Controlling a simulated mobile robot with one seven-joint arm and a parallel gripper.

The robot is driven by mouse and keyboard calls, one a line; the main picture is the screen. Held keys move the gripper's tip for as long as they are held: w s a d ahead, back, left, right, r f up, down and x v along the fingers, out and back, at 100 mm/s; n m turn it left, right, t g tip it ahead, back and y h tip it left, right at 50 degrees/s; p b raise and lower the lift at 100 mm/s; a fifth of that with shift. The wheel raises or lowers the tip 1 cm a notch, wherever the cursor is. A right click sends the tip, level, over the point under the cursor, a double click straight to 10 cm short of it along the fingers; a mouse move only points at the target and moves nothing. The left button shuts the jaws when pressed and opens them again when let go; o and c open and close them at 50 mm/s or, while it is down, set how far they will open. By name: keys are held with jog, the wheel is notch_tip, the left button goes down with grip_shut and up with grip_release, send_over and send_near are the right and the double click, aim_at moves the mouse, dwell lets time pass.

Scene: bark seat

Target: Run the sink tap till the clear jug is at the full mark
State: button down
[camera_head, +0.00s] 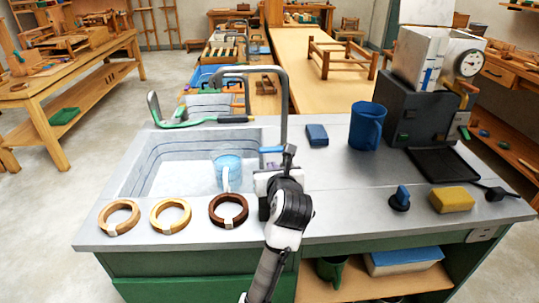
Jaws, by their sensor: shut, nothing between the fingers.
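No stream of water is clearly visible. A small blue bar, perhaps the tap's lever (271,150), shows near the tap's foot. My gripper (274,160) is shut and empty close by this bar; whether they touch is hidden by my wrist.
Three rings, pale (104,222), yellowish (157,222) and dark brown (214,217), lie along the front counter edge. A blue mug (366,126), a blue block (317,135), a black machine (409,112) and a yellow sponge (452,200) are on the right.

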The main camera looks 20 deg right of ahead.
aim_at(265, 151)
jog(key=shift+r+p+x, duration=0.2)
jog(key=shift+x, duration=0.7)
jog(key=shift+r+p+x, duration=0.2)
jog(key=shift+x, duration=0.7)
jog(key=shift+r+p+x, duration=0.15)
jog(key=shift+p+x, duration=0.05)
jog(key=shift+x, duration=0.7)
jog(key=shift+w, duration=0.2)
jog(key=shift+w+a+r+p, duration=0.1)
jog(key=shift+w+r+p, duration=0.15)
jog(key=shift+w, duration=0.55)
jog(key=shift+s, duration=0.1)
jog(key=shift+a, duration=0.1)
